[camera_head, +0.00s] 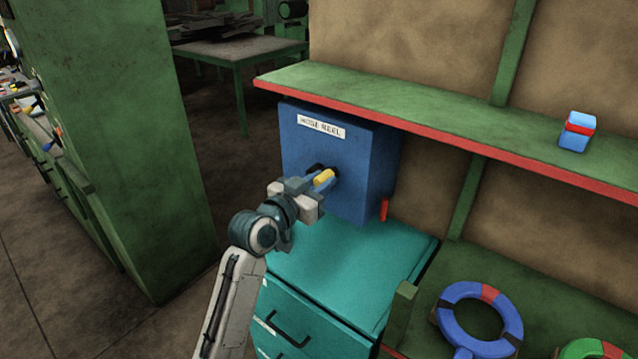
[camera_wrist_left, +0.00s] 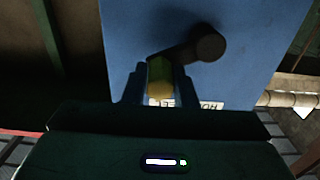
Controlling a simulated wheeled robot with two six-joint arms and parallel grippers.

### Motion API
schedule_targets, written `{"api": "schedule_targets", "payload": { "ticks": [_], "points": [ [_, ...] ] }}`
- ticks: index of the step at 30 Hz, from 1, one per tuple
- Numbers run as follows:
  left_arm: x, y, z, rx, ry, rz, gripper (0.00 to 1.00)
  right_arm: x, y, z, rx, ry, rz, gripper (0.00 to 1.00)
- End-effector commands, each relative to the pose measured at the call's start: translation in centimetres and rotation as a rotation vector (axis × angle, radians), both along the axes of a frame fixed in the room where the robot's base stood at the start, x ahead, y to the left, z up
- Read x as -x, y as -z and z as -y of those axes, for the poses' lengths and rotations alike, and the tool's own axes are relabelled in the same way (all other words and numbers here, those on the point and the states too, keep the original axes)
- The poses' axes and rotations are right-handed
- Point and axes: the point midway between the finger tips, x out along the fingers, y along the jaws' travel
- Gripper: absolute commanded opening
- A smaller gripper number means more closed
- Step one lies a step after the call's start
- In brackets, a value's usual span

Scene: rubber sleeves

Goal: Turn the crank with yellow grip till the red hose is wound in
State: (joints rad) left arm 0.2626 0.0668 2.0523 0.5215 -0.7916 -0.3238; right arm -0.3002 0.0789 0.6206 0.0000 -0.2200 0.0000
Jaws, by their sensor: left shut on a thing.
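A blue box labelled "HOSE REEL" (camera_head: 366,180) hangs below the green shelf. Its black crank shows in the left wrist view (camera_wrist_left: 208,43), with the hub on the box face and the arm running down-left to the yellow grip (camera_wrist_left: 160,82). My left gripper (camera_wrist_left: 160,88) is shut on the yellow grip, one finger on each side. In the head view the yellow grip (camera_head: 323,177) shows at the tip of my left gripper (camera_head: 320,184). A short red hose end (camera_head: 384,209) sticks out low on the box's right side. My right gripper is out of view.
A green shelf with a red edge (camera_head: 420,110) runs above the box and holds a blue and red block (camera_head: 577,131). A teal drawer cabinet (camera_head: 340,270) stands below. A blue ring with a red band (camera_head: 450,305) lies to the right. A green pillar (camera_head: 130,130) stands left.

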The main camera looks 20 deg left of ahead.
Motion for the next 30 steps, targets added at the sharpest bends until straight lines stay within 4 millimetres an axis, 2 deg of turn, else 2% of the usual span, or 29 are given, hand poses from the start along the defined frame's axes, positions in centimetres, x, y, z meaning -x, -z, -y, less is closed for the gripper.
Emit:
{"api": "schedule_targets", "payload": {
  "ticks": [1,10,21,28,30],
  "points": [
    [0.0,0.6,0.1,-0.028,0.0,0.011,0.0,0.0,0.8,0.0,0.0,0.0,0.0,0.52],
    [0.2,2.2,0.5,-0.27,-0.001,0.1,0.0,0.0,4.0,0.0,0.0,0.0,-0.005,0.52],
    [0.2,4.2,0.5,-0.595,-0.001,0.217,0.0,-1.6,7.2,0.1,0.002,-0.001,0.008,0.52],
    [0.1,5.1,0.2,-0.757,-0.001,0.276,0.0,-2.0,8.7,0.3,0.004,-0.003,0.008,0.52],
    [0.0,5.4,0.1,-0.803,-0.001,0.293,0.0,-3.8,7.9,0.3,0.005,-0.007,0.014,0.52]
  ]
}}
